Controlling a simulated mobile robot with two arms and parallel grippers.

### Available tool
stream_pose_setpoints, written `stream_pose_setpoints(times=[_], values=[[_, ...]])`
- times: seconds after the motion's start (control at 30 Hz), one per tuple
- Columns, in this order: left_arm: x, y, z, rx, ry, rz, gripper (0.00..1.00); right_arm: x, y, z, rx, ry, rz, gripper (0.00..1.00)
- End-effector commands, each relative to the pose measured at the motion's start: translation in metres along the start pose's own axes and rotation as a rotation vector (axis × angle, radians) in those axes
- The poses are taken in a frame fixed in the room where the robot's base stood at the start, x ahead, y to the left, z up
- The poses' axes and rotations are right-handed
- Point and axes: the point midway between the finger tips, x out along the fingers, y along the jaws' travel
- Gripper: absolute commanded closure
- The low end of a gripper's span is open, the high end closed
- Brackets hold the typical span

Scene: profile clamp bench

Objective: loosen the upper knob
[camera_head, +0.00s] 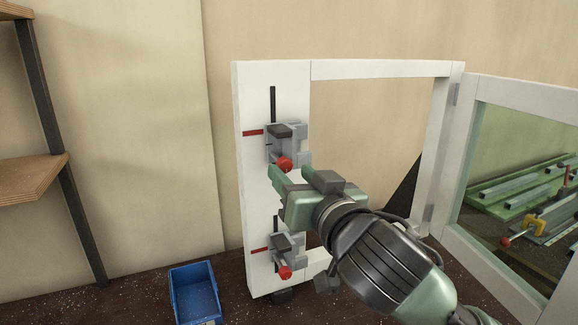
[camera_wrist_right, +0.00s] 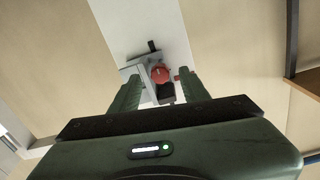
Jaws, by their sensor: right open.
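The upper knob (camera_head: 285,163) is red and sits at the lower front of the upper grey clamp (camera_head: 297,140) on the white post. In the right wrist view the red knob (camera_wrist_right: 161,74) shows just beyond the fingertips, roughly midway between them. My right gripper (camera_head: 289,172) is open, its fingers pointing up toward the upper knob; in the wrist view its two green fingers (camera_wrist_right: 163,84) are apart with nothing gripped. Contact with the knob cannot be told. A lower red knob (camera_head: 285,272) sits on the lower clamp (camera_head: 290,246). My left gripper is not in view.
The white frame (camera_head: 380,69) has an open glazed door (camera_head: 455,160) on the right. Green and grey profiles (camera_head: 525,187) lie behind the glass. A blue bin (camera_head: 195,292) stands at the post's lower left. A wooden shelf (camera_head: 28,178) is at far left.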

Motion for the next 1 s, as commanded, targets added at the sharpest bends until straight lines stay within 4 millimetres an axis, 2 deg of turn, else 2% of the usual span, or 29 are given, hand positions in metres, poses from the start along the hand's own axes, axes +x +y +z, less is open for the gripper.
stream_pose_setpoints(times=[0.2, 0.47, 0.57, 0.63, 0.67, 1.0], values=[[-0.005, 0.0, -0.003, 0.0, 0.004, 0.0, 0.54, 0.019, 0.0, -0.001, 0.0, 0.001, 0.001, 0.54], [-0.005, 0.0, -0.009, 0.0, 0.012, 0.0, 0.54, 0.021, 0.0, 0.0, 0.0, 0.002, 0.0, 0.54], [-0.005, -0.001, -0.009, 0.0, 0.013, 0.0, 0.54, 0.021, 0.0, 0.0, 0.0, 0.001, 0.0, 0.76], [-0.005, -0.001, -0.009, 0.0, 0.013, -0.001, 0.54, 0.021, 0.0, 0.0, 0.0, 0.001, 0.0, 0.96], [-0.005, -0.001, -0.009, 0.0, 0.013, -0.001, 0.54, 0.021, 0.0, 0.0, 0.0, 0.001, 0.0, 1.0], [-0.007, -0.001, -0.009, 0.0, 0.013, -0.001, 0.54, 0.021, 0.0, -0.001, -0.032, 0.002, 0.0, 1.0]])
